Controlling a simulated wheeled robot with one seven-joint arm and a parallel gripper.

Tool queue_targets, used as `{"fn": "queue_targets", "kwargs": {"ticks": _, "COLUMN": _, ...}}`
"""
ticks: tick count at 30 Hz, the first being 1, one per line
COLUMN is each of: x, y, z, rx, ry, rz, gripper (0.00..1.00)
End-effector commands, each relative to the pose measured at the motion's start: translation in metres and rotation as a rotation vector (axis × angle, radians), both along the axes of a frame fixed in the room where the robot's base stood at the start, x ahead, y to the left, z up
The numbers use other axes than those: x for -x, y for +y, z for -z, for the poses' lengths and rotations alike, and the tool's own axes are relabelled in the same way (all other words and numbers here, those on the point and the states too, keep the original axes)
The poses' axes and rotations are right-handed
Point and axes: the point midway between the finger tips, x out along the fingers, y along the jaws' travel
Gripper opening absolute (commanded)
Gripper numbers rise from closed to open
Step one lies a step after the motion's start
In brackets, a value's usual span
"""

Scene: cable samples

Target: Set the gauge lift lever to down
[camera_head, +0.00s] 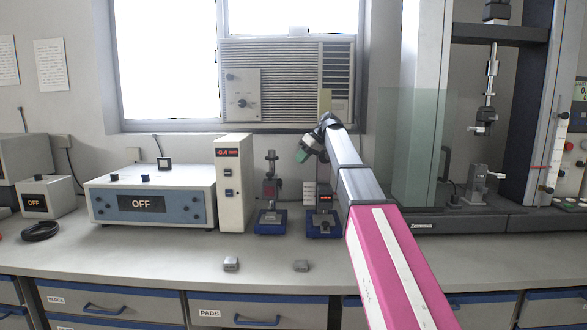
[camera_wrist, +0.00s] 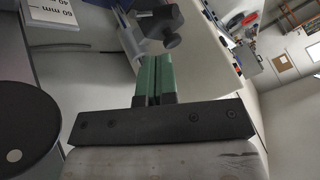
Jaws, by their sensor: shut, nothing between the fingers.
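Two small bench gauges stand on the counter, a left gauge (camera_head: 270,195) and a right gauge (camera_head: 323,218), each on a blue base. My gripper (camera_head: 303,156) is at the upper left of the right gauge in the head view. In the wrist view, my gripper's green fingers (camera_wrist: 152,60) are shut together with nothing between them. A dark part with a round knob (camera_wrist: 172,41) lies just beyond the fingertips; I cannot tell whether they touch it. A silver rod (camera_wrist: 128,42) is to its left. I cannot make out which piece is the lift lever or its position.
A white unit reading -0.4 (camera_head: 233,185) stands left of the gauges, with an OFF box (camera_head: 150,196) beyond it. A clear shield (camera_head: 415,145) and test frame (camera_head: 530,130) stand right. The front counter is mostly clear.

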Motion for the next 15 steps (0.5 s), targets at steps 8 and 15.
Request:
{"fn": "queue_targets", "kwargs": {"ticks": 8, "x": -0.001, "y": 0.027, "z": 0.036, "rx": 0.002, "ry": 0.002, "rz": -0.002, "gripper": 0.00}}
{"fn": "queue_targets", "kwargs": {"ticks": 15, "x": -0.004, "y": 0.049, "z": 0.063, "rx": 0.002, "ry": 0.001, "rz": -0.001, "gripper": 0.00}}
